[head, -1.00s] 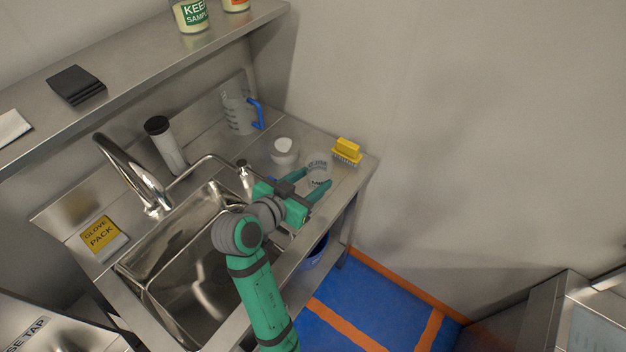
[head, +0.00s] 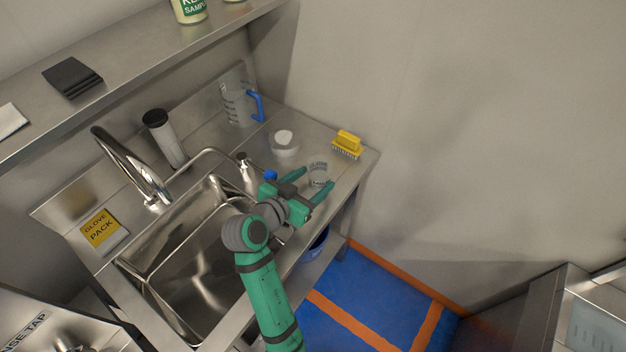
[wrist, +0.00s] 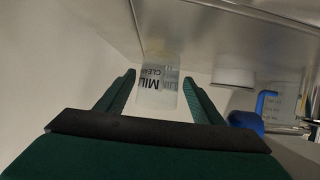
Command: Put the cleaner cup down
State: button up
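The cleaner cup (head: 319,171), a small clear cup with dark lettering, stands on the steel counter right of the sink. In the wrist view, the cup (wrist: 157,90) shows its printed label, partly readable as "MIL" and "CLEAN". My gripper (head: 320,178) is open, with its green fingers spread wide at the near side of the cup. In the wrist view, the cup appears between the fingertips with a visible gap on each side.
A yellow brush (head: 347,143) stands behind the cup near the wall. The sink (head: 190,270) is left of my arm. The counter's right edge (head: 362,180) is close.

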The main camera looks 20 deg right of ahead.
jog(key=shift+w, duration=0.15)
jog(key=shift+s+a+r, duration=0.2)
jog(key=shift+a, duration=0.05)
jog(key=v, duration=1.1)
jog(key=shift+s+a+r, duration=0.1)
jog(key=shift+s+r, duration=0.05)
jog(key=shift+s, duration=0.1)
